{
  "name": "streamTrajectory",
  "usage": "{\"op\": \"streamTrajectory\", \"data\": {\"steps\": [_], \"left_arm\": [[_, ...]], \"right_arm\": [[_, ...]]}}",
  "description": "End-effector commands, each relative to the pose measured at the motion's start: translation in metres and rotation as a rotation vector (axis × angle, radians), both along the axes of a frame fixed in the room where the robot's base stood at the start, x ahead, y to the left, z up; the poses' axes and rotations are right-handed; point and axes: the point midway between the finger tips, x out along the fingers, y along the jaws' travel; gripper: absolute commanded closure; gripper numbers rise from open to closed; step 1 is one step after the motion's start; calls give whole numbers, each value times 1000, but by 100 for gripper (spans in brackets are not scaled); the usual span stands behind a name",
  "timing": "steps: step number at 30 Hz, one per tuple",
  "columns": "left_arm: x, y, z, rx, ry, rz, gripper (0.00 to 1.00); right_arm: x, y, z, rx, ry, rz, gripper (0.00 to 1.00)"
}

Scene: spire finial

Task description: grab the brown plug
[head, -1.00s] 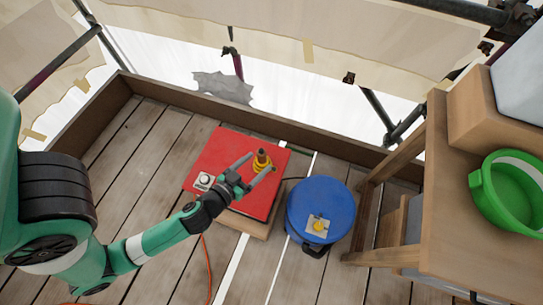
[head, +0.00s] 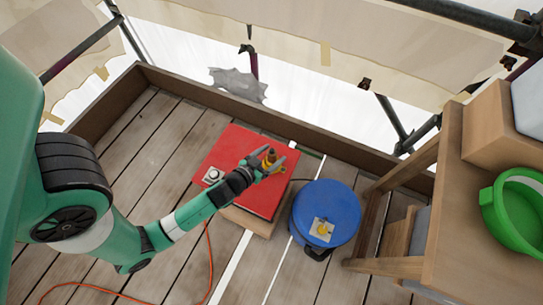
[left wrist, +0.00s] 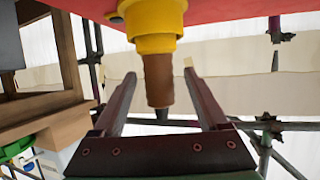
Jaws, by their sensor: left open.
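The brown plug (head: 270,153) stands in a yellow collar (head: 278,168) on top of a red board (head: 228,148). In the left wrist view the plug (left wrist: 158,80) points down the picture from the yellow collar (left wrist: 155,22), with a dark tip at its end. My left gripper (head: 274,157) is open at the plug. In the left wrist view its two fingers (left wrist: 159,72) lie one on each side of the plug, with a gap visible on both sides. My right gripper is in neither view.
A white-and-black round fitting (head: 213,175) sits on the red board's left side. A blue round tub (head: 328,205) stands to the right. A wooden bench (head: 480,215) with a green bucket (head: 517,212) is farther right. An orange cable (head: 211,262) lies on the planks.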

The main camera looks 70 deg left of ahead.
Motion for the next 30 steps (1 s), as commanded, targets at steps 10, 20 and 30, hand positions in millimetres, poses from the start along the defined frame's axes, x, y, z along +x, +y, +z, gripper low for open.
{"op": "streamTrajectory", "data": {"steps": [10, 20, 30], "left_arm": [[22, 14, -12, 0, 0, 0, 24], [22, 13, -11, 0, 0, 0, 71], [22, 14, -11, 1, -1, 0, 100]], "right_arm": [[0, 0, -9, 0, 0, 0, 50], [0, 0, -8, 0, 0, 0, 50], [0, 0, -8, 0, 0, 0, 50]]}}
